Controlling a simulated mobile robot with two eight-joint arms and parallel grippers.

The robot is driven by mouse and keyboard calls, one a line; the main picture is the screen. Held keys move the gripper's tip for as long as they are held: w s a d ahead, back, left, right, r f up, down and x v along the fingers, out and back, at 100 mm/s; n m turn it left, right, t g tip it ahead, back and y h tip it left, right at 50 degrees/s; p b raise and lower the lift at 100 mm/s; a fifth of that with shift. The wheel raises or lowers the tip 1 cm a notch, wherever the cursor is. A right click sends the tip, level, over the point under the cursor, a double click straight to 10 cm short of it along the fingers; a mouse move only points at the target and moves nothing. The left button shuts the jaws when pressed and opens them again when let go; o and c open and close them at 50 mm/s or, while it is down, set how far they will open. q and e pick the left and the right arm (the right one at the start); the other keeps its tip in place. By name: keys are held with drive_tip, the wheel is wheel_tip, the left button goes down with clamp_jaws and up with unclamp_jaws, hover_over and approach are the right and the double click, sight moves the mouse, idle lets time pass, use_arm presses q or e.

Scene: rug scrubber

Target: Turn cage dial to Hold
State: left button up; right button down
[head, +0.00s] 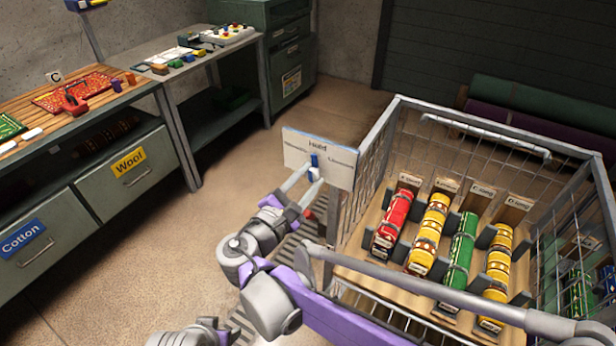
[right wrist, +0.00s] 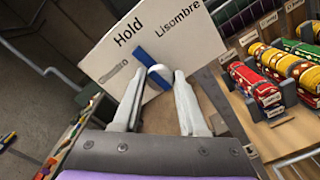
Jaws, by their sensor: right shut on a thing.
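The cage dial is a pale plate (head: 340,172) on the left end of the wire cage, lettered "Hold" at the top, with other words at the left and right. Its blue pointer (head: 314,160) stands nearly upright, upper end toward "Hold". In the right wrist view the plate (right wrist: 185,22) is tilted, and the blue pointer (right wrist: 140,56) runs toward "Hold"; "Lisombre" is at its right. My right gripper (head: 313,176) is shut on the dial's knob, its two pale fingers (right wrist: 158,84) converging there. They hide part of the knob. I do not see my left gripper's fingers.
The wire cage (head: 397,97) holds red, yellow and green rolls (head: 463,250) on a wooden rack. Drawers marked "Wool" (head: 128,160) and "Cotton" (head: 22,237) stand at the left, beside a grey bench (head: 215,55). Open floor (head: 150,240) lies between bench and cage.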

drive_tip(key=shift+m, duration=0.5)
drive_tip(key=shift+c, duration=2.3)
unclamp_jaws()
